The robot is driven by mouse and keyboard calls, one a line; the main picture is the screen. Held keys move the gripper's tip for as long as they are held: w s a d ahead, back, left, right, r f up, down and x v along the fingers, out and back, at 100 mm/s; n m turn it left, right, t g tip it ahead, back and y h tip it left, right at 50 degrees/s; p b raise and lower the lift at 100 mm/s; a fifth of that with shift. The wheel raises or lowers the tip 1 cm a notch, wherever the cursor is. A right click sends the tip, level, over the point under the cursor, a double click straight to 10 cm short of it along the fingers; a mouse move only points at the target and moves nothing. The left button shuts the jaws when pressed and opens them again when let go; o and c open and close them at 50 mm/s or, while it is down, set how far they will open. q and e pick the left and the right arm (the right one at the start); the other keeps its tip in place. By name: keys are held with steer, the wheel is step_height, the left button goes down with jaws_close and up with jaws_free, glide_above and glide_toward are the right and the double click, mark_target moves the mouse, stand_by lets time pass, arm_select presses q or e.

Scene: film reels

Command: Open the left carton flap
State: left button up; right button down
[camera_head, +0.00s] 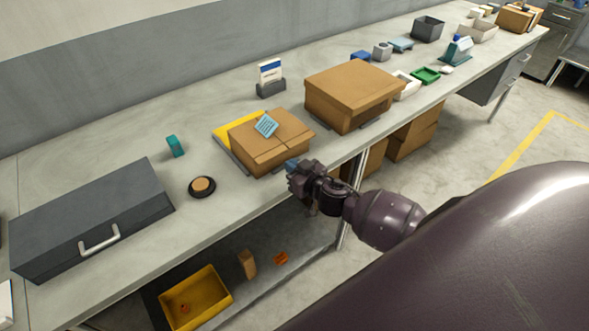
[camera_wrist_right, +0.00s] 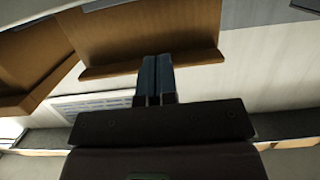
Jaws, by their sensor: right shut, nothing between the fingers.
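A small brown carton (camera_head: 272,157) sits on the bench, its top flaps (camera_head: 285,131) lying down nearly flat with a seam between them. A light-blue gridded item (camera_head: 266,125) rests on top of it. My right gripper (camera_head: 292,164) is at the carton's near right corner, shut and empty; whether it touches the carton I cannot tell. In the right wrist view, the blue fingertips (camera_wrist_right: 155,72) are together just below a brown cardboard panel (camera_wrist_right: 145,30) with a lip. Another cardboard piece (camera_wrist_right: 35,55) is at left. My left gripper is not in view.
A larger closed carton (camera_head: 350,92) stands to the right. A yellow item (camera_head: 234,128) shows behind the small carton. A dark case (camera_head: 90,215) and a round dark disc (camera_head: 201,187) lie to the left. A yellow bin (camera_head: 195,298) is on the lower shelf.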

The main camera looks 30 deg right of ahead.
steer(key=shift+r+x, duration=0.15)
steer(key=shift+x, duration=0.55)
steer(key=shift+r+x, duration=0.1)
steer(key=shift+x, duration=0.65)
steer(key=shift+w, duration=0.1)
steer(key=shift+s, duration=0.2)
steer(key=r+p, duration=0.3)
steer(key=shift+a+r, duration=0.15)
steer(key=shift+a, duration=0.15)
stand_by(0.5)
